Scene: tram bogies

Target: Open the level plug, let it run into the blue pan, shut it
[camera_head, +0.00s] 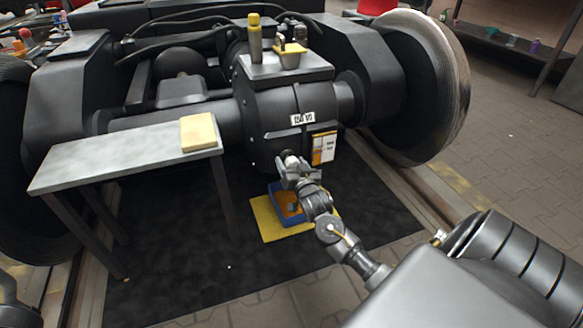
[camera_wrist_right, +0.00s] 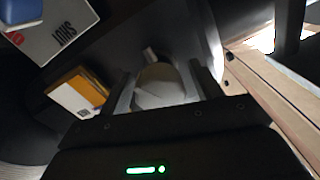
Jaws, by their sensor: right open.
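The level plug (camera_wrist_right: 160,85) shows in the right wrist view as a pale rounded piece with a small tab, low on the dark gearbox (camera_head: 270,115). My right gripper (camera_wrist_right: 163,92) is open, with one finger on each side of the plug. Whether the fingers touch it I cannot tell. In the head view my right gripper (camera_head: 290,168) is at the gearbox's lower front and hides the plug. The blue pan (camera_head: 273,193) is on the floor below, partly behind my arm, with something orange-brown inside.
A grey bench (camera_head: 100,160) with a yellow block (camera_head: 198,132) stands left. A yellow mat (camera_head: 268,228) lies under the pan. A wheel (camera_head: 425,85) stands right. A card reading SHUT (camera_wrist_right: 62,42) shows in the wrist view.

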